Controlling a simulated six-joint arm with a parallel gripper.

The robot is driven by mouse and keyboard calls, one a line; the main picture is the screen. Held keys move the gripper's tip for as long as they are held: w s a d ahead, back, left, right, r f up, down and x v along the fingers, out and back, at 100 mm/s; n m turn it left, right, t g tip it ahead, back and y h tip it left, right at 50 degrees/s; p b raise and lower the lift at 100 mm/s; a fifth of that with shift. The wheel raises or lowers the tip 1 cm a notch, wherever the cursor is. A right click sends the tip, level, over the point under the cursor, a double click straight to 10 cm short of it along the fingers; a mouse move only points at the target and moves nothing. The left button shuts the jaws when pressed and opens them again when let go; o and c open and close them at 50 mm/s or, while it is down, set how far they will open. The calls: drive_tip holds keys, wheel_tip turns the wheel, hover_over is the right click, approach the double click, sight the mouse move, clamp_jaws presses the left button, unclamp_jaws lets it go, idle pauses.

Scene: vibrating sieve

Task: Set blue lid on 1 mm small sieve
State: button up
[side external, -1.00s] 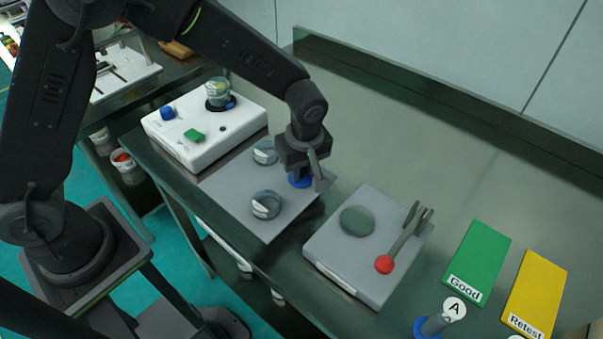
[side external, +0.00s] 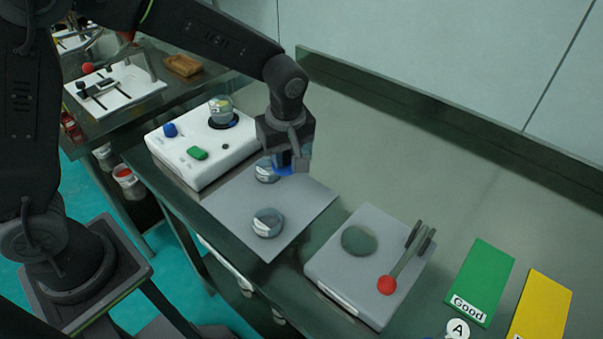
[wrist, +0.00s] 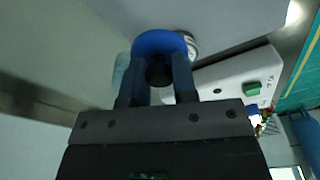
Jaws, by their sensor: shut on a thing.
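My gripper (side external: 288,150) is shut on the blue lid (side external: 284,170) and holds it above the back part of the grey mat. In the wrist view the lid (wrist: 158,42) sits between the two fingers of my gripper (wrist: 160,78). A small round metal sieve (side external: 266,170) is on the mat just left of the lid, partly behind it in the picture. A second one (side external: 267,222) stands nearer the front of the mat. In the wrist view a silver round rim (wrist: 191,46) shows beside the lid. I cannot read any mesh size.
A white shaker (side external: 205,160) with blue and green knobs carries a clear round vessel (side external: 221,108) at the left. A grey scale-like box (side external: 335,262) with a red-ended lever is at the right. Green (side external: 480,280) and yellow (side external: 542,305) plates lie further right.

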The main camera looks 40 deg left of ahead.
drive_tip(key=s+a+r+n, duration=0.15)
drive_tip(key=a+r, duration=0.35)
drive_tip(key=a, duration=0.6)
drive_tip(key=s+a+r+n, duration=0.15)
drive_tip(key=a+r, duration=0.35)
drive_tip(key=a, duration=0.6)
drive_tip(key=s+a+r+n, duration=0.15)
drive_tip(key=a+r, duration=0.35)
drive_tip(key=a, duration=0.5)
drive_tip(key=shift+g, duration=0.3)
drive_tip(key=w+d+f, duration=0.3)
drive_tip(key=w, duration=0.1)
drive_tip(key=w+d+f, duration=0.3)
drive_tip(key=d+f, duration=0.1)
drive_tip(key=shift+w+d, duration=0.15)
drive_tip(key=shift+w, duration=0.25)
drive_tip(key=shift+f, duration=2)
drive_tip(key=o, duration=0.9)
drive_tip(key=shift+f, duration=0.1)
